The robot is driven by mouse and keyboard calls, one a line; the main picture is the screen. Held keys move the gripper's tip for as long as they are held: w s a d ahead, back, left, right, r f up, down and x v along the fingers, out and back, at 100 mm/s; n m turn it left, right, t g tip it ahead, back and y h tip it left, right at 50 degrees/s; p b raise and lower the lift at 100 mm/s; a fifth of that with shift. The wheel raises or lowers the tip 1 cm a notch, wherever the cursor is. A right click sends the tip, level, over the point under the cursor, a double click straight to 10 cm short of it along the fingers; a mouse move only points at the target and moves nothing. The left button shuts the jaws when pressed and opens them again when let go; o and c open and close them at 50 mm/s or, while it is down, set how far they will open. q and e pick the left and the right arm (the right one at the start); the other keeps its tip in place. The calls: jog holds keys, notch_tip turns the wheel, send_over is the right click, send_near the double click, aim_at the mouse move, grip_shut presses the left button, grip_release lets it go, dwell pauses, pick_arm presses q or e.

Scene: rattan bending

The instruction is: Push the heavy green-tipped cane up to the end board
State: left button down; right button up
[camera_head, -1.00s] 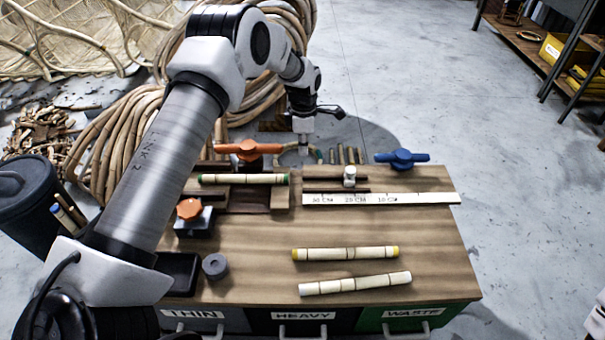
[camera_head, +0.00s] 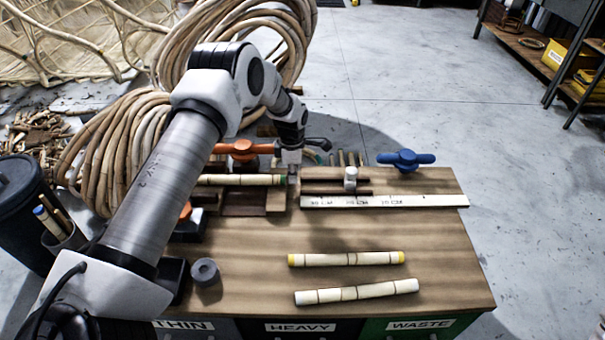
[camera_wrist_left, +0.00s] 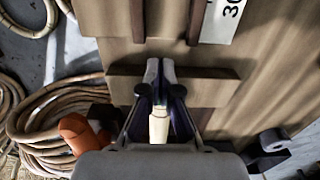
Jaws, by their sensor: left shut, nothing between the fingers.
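The green-tipped cane (camera_head: 240,180) lies lengthwise in the wooden fixture at the back left of the bench; my arm hides its left end in the head view. Its pale body also shows below my fingers in the left wrist view (camera_wrist_left: 158,125). My left gripper (camera_head: 292,181) is shut and empty, pointing down beside the cane's green right end. I cannot tell whether it touches the tip. In the left wrist view the closed fingers (camera_wrist_left: 153,68) stand over the fixture's tan board (camera_wrist_left: 205,90). I cannot make out which piece is the end board.
An orange-handled clamp (camera_head: 240,148) stands behind the cane and a blue one (camera_head: 406,160) at the back right. A white ruler (camera_head: 420,201) lies right of the gripper. A yellow-tipped cane (camera_head: 345,259) and a white cane (camera_head: 357,292) lie in front. A grey ring (camera_head: 206,271) sits front left.

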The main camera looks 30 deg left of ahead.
aim_at(259, 176)
pick_arm(q)
jog(key=shift+s+a, duration=0.2)
jog(key=shift+a, duration=0.1)
jog(key=s+a+p, duration=0.1)
jog(key=p, duration=0.1)
jog(key=a+r+p, duration=0.1)
jog(key=p, duration=0.1)
jog(key=shift+s+a, duration=0.4)
jog(key=s+a+p, duration=0.1)
jog(key=a+p, duration=0.1)
jog(key=a, duration=0.1)
jog(key=s+a+p, duration=0.1)
jog(key=p, duration=0.1)
jog(key=shift+s+a+f, duration=0.2)
jog(key=shift+s, duration=0.15)
jog(key=shift+s+a+f, duration=0.1)
jog(key=shift+a+f, duration=0.1)
jog(key=shift+f, duration=0.1)
